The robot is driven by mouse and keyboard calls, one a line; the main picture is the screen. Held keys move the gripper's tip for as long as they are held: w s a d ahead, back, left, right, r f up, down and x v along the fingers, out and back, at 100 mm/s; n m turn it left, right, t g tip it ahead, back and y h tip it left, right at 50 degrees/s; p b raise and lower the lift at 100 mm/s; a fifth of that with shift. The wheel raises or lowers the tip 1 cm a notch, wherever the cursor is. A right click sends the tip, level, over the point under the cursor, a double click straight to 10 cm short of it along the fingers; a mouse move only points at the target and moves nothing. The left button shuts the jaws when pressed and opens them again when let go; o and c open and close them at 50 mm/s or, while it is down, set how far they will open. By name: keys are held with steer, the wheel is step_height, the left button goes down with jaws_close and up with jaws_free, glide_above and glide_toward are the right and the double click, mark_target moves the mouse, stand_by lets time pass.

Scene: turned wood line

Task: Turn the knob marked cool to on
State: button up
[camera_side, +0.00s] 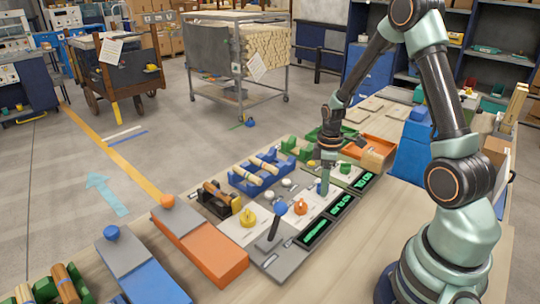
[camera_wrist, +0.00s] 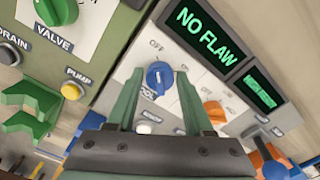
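The blue knob (camera_wrist: 159,76) sits on a light panel in the wrist view, with OFF printed above it and a partly covered label, apparently COOL, below it. I cannot tell for sure which way its pointer faces. My gripper (camera_wrist: 159,73) is open, with one green finger on each side of the blue knob. I cannot tell whether the fingers touch it. In the side view my gripper (camera_side: 323,188) points down over the panel row, and the blue knob is hidden there.
Beside it are an orange knob (camera_wrist: 214,112), a green valve knob (camera_wrist: 56,10), a yellow pump button (camera_wrist: 72,90) and a NO FLAW display (camera_wrist: 205,35). A blue-topped lever (camera_side: 280,207) stands up near a yellow knob (camera_side: 249,217). An orange tray (camera_side: 378,145) lies behind.

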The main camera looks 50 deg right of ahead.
jaws_close()
steer(key=shift+m, duration=0.3)
steer(key=m, duration=0.3)
steer(key=shift+m, duration=0.3)
steer(key=m, duration=0.4)
steer(key=shift+a+m, duration=0.1)
steer(key=shift+m, duration=0.2)
steer(key=m, duration=0.4)
steer(key=shift+m, duration=2.5)
